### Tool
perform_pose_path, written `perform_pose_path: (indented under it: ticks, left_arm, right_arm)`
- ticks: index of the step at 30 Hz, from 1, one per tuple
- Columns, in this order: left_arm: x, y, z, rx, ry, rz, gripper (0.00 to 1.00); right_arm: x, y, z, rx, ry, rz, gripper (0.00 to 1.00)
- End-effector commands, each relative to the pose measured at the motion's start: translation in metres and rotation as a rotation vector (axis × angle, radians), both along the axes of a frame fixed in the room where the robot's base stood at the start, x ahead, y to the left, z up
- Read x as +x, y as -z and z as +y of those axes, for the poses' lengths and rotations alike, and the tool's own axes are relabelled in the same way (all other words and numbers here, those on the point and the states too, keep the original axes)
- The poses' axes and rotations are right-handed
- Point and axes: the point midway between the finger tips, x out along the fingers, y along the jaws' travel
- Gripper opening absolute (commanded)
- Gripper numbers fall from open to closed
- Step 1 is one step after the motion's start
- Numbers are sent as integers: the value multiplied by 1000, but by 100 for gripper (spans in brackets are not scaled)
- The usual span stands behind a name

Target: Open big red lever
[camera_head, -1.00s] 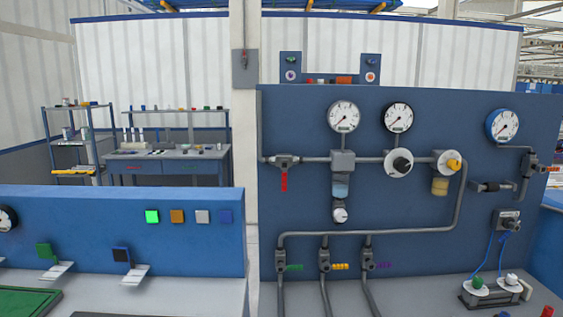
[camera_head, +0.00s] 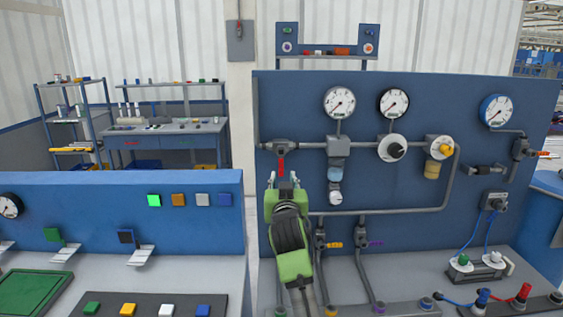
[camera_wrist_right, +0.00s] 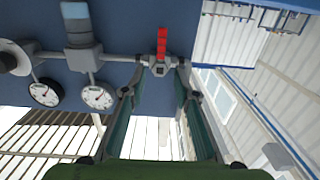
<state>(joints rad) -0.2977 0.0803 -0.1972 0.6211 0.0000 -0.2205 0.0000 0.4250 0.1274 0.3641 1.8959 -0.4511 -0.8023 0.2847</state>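The big red lever (camera_head: 281,166) hangs straight down from a grey valve (camera_head: 284,146) at the upper left of the blue pipe panel. In the right wrist view the lever (camera_wrist_right: 162,42) points up from the valve body (camera_wrist_right: 158,67). My right gripper (camera_head: 284,182) is in front of the panel, just below the lever in the head view. Its two fingers (camera_wrist_right: 159,82) are spread in the wrist view, with nothing held between them. Contact with the lever does not show. My left gripper is out of view.
Beside the lever is a filter unit (camera_head: 338,160) on the horizontal pipe, with gauges (camera_head: 340,102) above. Lower valves with an orange handle (camera_head: 335,245) and a purple handle (camera_head: 376,244) are near my right arm. A blue console (camera_head: 100,215) stands at left.

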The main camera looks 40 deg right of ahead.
Motion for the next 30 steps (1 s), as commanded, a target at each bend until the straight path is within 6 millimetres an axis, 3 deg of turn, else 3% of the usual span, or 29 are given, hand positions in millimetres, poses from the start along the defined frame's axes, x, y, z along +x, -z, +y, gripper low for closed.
perform_pose_path:
  ticks: [18, 30]
  left_arm:
    - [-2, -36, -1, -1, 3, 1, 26]
    - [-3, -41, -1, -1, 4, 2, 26]
  right_arm:
    - [78, -1, -66, 2, -1, 5, 28]
    - [97, 1, -81, 1, -2, 4, 28]
